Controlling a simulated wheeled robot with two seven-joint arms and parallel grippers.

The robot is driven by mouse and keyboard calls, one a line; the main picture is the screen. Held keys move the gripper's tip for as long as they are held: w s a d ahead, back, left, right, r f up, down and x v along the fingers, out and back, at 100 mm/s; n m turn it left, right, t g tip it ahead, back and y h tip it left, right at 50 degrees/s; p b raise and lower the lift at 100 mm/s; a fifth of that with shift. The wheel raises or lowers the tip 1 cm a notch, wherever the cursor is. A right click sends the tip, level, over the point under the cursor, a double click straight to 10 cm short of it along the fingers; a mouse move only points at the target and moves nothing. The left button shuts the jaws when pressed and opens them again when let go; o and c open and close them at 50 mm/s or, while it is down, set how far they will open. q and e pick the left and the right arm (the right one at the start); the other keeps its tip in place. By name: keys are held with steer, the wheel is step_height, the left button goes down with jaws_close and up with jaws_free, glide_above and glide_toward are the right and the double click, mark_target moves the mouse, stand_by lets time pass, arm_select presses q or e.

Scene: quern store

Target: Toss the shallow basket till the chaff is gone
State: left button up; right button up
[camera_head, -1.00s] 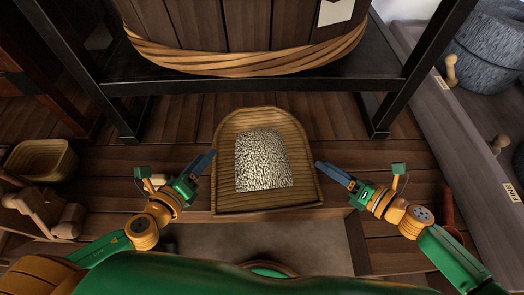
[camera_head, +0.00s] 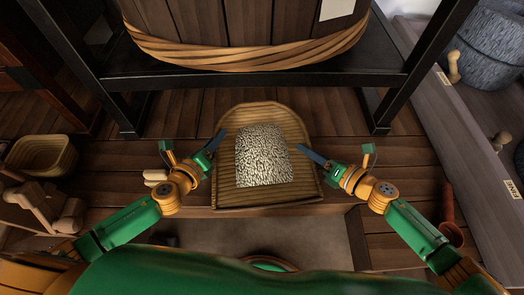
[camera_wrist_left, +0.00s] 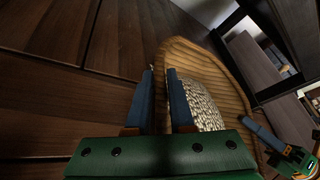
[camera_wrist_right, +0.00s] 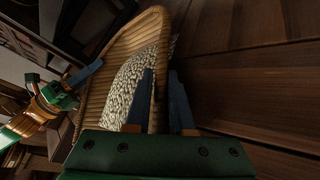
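The shallow basket (camera_head: 228,196) is a woven, straw-coloured scoop with a rounded far end, lying on the wooden surface. A heap of speckled pale and dark grain and chaff (camera_head: 263,158) fills its middle; I cannot tell grain from chaff. My left gripper (camera_head: 222,138) is at the basket's left rim, and my right gripper (camera_head: 304,153) is at its right rim. Both wrist views show blue fingers apart, with the basket's rim (camera_wrist_left: 180,47) (camera_wrist_right: 153,18) running toward the gap. Whether the fingers touch the rim is hard to tell.
A large wooden tub (camera_head: 245,55) bound with a woven band stands on a black metal frame (camera_head: 250,84) behind the basket. A small basket (camera_head: 42,155) is at left. A grey stone quern (camera_head: 485,50) sits on the right shelf.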

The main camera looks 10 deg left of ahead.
arm_select(q)
jaws_close()
arm_select(e)
jaws_close()
arm_select(q)
steer(key=shift+a, duration=0.1)
stand_by(0.7)
